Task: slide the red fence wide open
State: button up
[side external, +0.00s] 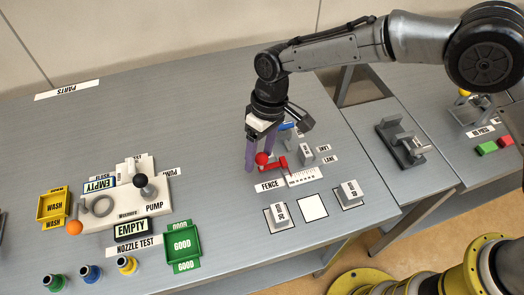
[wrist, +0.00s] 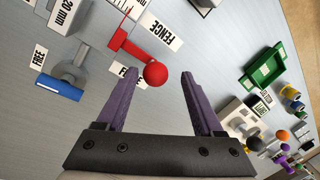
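The red fence (side external: 279,163) is a low red bar with a round red knob (side external: 261,158), beside a white ruled scale (side external: 303,177) and a FENCE label (side external: 270,185). In the wrist view the fence (wrist: 128,44) lies above the knob (wrist: 155,73). My gripper (side external: 259,165) points down with two purple fingers. In the wrist view my gripper (wrist: 159,75) is open, with the knob between the fingertips and a gap on both sides. I cannot tell the exact height of the fingertips relative to the knob.
Grey blocks (side external: 279,215) and (side external: 349,193) flank a white square (side external: 313,206) in front. A grey part with a blue end (wrist: 60,89) lies near the fence. A green GOOD tray (side external: 182,243) and the pump board (side external: 125,190) stand left. Bare table lies between them and the fence.

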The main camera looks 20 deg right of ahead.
jog(key=shift+d, duration=0.15)
notch_tip(320, 180, up, 14)
jog(key=w+d, duration=0.1)
jog(key=d, duration=0.1)
jog(key=shift+w+f, duration=0.2)
jog(key=shift+f, duration=0.05)
dwell(0.5)
